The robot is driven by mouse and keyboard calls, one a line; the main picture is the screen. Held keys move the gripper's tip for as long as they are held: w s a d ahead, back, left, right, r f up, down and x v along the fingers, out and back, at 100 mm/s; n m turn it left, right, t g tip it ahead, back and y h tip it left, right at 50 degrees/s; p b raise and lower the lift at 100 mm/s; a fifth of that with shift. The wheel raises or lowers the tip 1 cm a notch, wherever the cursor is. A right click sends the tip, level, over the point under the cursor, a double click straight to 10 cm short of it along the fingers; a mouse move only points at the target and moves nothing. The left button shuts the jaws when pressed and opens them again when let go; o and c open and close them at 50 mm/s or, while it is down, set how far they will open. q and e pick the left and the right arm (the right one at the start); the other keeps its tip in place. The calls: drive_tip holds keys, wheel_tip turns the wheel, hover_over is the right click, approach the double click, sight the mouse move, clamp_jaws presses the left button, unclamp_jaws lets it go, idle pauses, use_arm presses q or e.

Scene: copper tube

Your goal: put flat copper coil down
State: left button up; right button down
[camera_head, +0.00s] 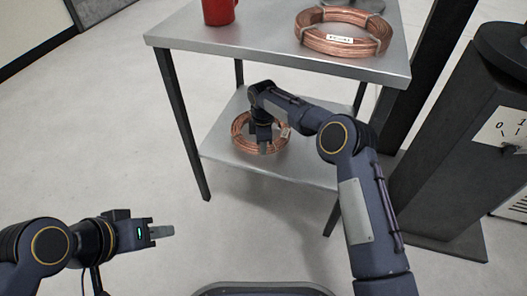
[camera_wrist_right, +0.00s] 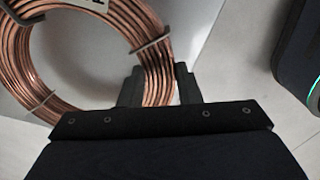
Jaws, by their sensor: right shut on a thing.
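A flat copper coil (camera_head: 240,139) is over the lower shelf (camera_head: 305,168) of the metal table, near its front left part. It lies flat; I cannot tell whether it touches the shelf. My right gripper (camera_head: 264,147) reaches down to the coil's near side and partly hides it. In the right wrist view the fingers (camera_wrist_right: 160,88) are shut around one side of the coil (camera_wrist_right: 95,95), which carries ties and a white label. My left gripper (camera_head: 162,231) is empty, away from the table at the lower left; its finger spacing is unclear.
On the table top (camera_head: 230,50) stand a red mug (camera_head: 218,12) and a second, larger copper coil (camera_head: 343,32) with a label. A dark machine (camera_head: 450,130) with a dial plate stands at the right. Table legs flank the lower shelf. The floor at left is clear.

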wheel_tip(320, 180, down, 3)
drive_tip(key=shift+f+b, duration=0.1)
drive_tip(key=shift+b, duration=0.4)
drive_tip(key=c, duration=1.1)
unclamp_jaws()
drive_tip(key=shift+o, duration=0.2)
wheel_tip(320, 180, up, 8)
drive_tip(key=p, duration=0.3)
drive_tip(key=shift+f+p, duration=0.15)
drive_tip(key=shift+p, duration=0.25)
drive_tip(key=shift+s+f, duration=0.1)
